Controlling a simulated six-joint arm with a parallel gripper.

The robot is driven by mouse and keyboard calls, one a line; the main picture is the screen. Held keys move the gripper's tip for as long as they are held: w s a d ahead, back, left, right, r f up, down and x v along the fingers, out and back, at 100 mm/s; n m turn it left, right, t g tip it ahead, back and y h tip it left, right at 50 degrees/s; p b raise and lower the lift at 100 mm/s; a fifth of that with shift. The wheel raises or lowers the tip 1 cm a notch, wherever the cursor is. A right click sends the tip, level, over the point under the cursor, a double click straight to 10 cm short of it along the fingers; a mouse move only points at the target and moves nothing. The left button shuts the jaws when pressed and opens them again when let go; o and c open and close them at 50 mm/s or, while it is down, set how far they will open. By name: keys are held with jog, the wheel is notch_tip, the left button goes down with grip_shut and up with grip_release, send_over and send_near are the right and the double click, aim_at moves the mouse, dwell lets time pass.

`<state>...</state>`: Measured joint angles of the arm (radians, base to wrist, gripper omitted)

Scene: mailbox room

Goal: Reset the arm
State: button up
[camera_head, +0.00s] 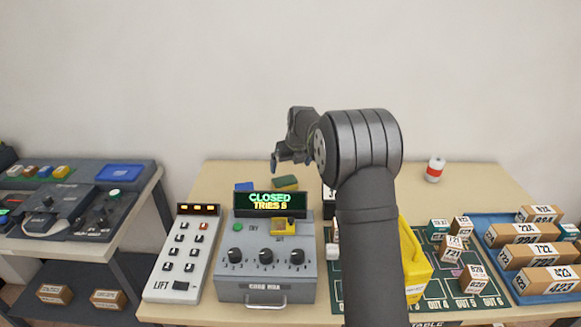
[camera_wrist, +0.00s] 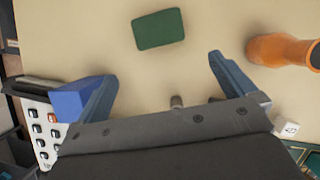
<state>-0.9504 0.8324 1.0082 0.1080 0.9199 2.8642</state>
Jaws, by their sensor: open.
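My arm rises in front of the table in the head view, and my gripper (camera_head: 277,162) hangs above the table's back part, pointing down and to the left. In the wrist view my gripper (camera_wrist: 163,68) has its two blue-grey fingers wide apart with nothing between them. A dark green block (camera_head: 285,183) lies below it on the tabletop, and it also shows beyond the fingers in the wrist view (camera_wrist: 160,29). A blue block (camera_head: 244,187) lies to its left, partly behind the left finger in the wrist view (camera_wrist: 75,100). My arm hides part of the table's middle.
A grey code box (camera_head: 265,283) reads "CLOSED TRIES 5", beside a LIFT keypad (camera_head: 180,255). A yellow object (camera_head: 415,262) stands partly behind my arm. Numbered boxes fill a blue tray (camera_head: 493,243) at right. A red-white can (camera_head: 435,169) stands behind. An orange object (camera_wrist: 282,50) shows near my gripper.

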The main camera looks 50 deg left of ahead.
aim_at(287, 183)
jog(key=x, duration=1.2)
jog(key=shift+w+a+f, duration=0.1)
jog(key=shift+f, duration=0.25)
jog(key=shift+r, duration=1.55)
